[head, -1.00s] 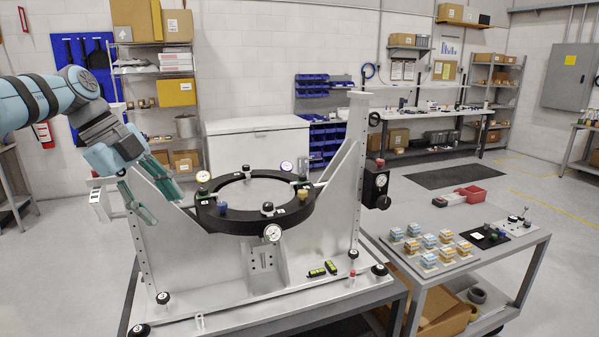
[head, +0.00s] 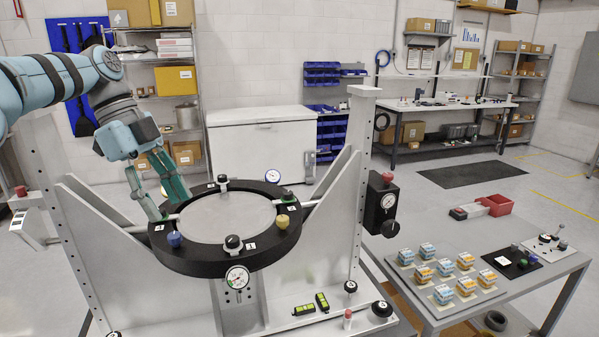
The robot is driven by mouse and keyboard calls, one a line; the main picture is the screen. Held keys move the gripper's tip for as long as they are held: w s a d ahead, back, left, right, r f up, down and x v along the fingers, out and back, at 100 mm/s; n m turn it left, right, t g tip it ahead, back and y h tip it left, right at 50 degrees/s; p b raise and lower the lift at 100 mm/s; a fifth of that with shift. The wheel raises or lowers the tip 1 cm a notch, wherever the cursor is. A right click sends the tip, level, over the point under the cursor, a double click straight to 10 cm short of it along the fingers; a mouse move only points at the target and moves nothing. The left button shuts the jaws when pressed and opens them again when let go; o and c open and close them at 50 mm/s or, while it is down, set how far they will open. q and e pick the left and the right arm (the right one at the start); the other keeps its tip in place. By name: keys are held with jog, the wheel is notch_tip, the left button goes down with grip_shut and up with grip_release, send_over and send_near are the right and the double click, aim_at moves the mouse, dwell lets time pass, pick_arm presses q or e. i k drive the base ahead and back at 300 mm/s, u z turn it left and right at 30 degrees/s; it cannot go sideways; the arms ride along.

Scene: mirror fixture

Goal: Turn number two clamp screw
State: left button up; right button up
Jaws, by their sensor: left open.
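The black mirror ring (head: 190,262) sits tilted in the pale metal fixture, with a grey round disc (head: 228,217) inside it. Around its rim stand a blue knob (head: 174,239), a yellow knob (head: 281,221), a near black-topped screw (head: 232,243) and a far black-topped screw (head: 222,183). Small white tags lie beside the screws; their numbers are too small to read. My left gripper (head: 166,208) is open, its green fingers pointing down at the ring's left rim. Whether a screw stands between them, I cannot tell. My right gripper is not in view.
Dial gauges (head: 237,277) sit at the ring's front and back. A black box with a dial (head: 380,205) hangs on the right upright. Two yellow-green levels (head: 310,306) lie on the fixture base. A side table (head: 420,262) holds several small blocks.

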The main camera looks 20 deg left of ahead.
aim_at(287, 197)
jog(key=i, duration=1.15)
